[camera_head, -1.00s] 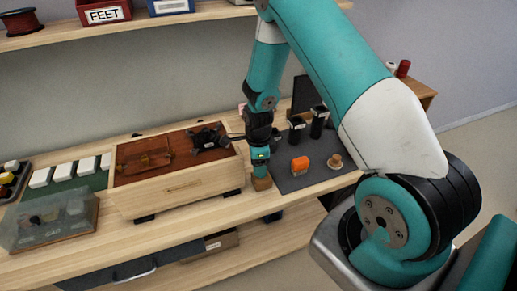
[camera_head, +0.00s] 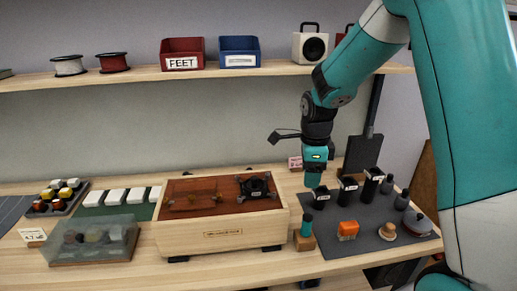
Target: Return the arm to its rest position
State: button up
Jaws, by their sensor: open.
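My arm reaches in from the right, teal and white. My gripper (camera_head: 313,180) points down above the right part of the workbench. It is open, with nothing visible between its fingers. Below it and slightly left, a small teal-topped item (camera_head: 307,223) stands upright in a wooden block (camera_head: 305,242), apart from the fingertips. My gripper hangs close to the dark cylinders on the grey mat; the exact gap cannot be told.
The grey mat (camera_head: 340,262) holds dark cylinders, an orange block (camera_head: 347,230) and a round wooden piece (camera_head: 387,231). A shelf (camera_head: 140,77) with bins runs above.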

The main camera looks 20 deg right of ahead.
jog(key=s+a+r+n+y, duration=0.1)
jog(key=s+a+r+n, duration=0.25)
jog(key=a+n, duration=0.3)
jog(key=s+a+r+n+y, duration=0.1)
jog(key=s+a+r+n, duration=0.3)
jog(key=n, duration=0.3)
jog(key=s+a+r+n+y, duration=0.1)
jog(key=s+a+r+n, duration=0.1)
jog(key=s+a+n, duration=0.3)
jog(key=s+a+r+n+y, duration=0.1)
jog(key=s+a+r+n, duration=0.1)
jog(key=s+a+n, duration=0.4)
jog(key=s+n, duration=0.4)
jog(key=n, duration=0.3)
jog(key=shift+r, duration=0.15)
